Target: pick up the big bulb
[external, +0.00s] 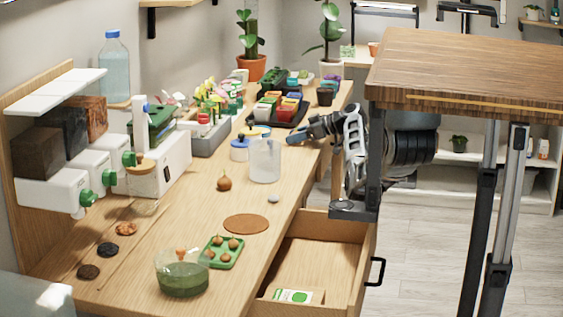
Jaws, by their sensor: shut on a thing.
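A big brown bulb (224,184) stands on the wooden counter, left of the clear cylinder, with its pointed tip up. Several smaller bulbs (225,257) sit in a green tray (212,264) nearer the camera. My gripper (293,138) is over the counter's right side, behind and right of the clear cylinder, well apart from the big bulb. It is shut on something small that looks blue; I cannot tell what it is.
A clear cylinder (265,162) stands between the big bulb and my gripper. An open drawer (318,267) juts out at the counter's right.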

